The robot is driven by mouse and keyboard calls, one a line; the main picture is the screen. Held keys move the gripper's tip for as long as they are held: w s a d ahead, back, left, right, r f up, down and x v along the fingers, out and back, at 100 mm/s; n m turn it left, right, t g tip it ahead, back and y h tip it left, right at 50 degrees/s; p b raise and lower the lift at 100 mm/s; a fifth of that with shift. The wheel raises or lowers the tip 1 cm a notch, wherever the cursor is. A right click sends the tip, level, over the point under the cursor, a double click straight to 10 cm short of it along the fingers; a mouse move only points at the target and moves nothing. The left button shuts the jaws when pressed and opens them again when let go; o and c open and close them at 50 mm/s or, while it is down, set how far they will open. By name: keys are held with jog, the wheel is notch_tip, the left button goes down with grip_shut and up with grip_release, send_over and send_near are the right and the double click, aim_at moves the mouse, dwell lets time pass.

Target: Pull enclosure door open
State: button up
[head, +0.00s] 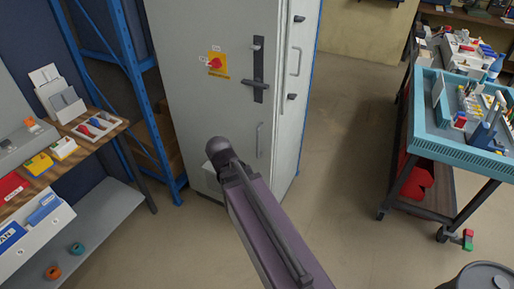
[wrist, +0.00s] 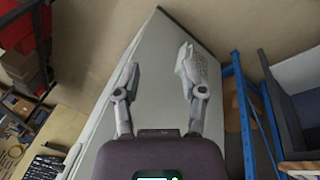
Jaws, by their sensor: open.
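The enclosure (head: 205,110) is a tall pale grey cabinet standing in the middle of the head view. Its broad face carries a red rotary switch on a yellow plate (head: 216,65), a dark lever handle (head: 257,83) and a slim grip (head: 260,139). I see no clear gap at the door. My arm crosses in front of its lower part in the head view, where my gripper cannot be made out. In the wrist view my gripper (wrist: 157,68) is open and empty, its fingers spread before a tilted pale cabinet surface (wrist: 150,95). No handle shows between them.
A blue rack (head: 115,60) stands left of the cabinet, and a wooden-topped bench (head: 95,150) with boxes is at the left. A teal-topped trolley (head: 455,148) with parts stands at the right. Bare floor (head: 350,150) lies between cabinet and trolley. A dark drum (head: 485,277) is at bottom right.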

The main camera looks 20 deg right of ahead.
jog(key=w+d+f+m+t+h+b, duration=0.2)
jog(key=w+d+f+m+h+b, duration=0.4)
jog(key=b, duration=0.4)
jog(key=w+m+t+h+b, duration=0.4)
jog(key=w+h+b, duration=0.3)
jog(key=w+b, duration=0.4)
jog(key=shift+d+f+t+b, duration=0.4)
jog(key=shift+t+b, duration=0.2)
jog(key=shift+b, duration=0.6)
jog(key=shift+d, duration=0.15)
jog(key=x, duration=1.3)
jog(key=shift+w+d+r, duration=0.1)
jog(key=shift+d+r, duration=0.1)
jog(key=shift+d, duration=0.1)
grip_shut()
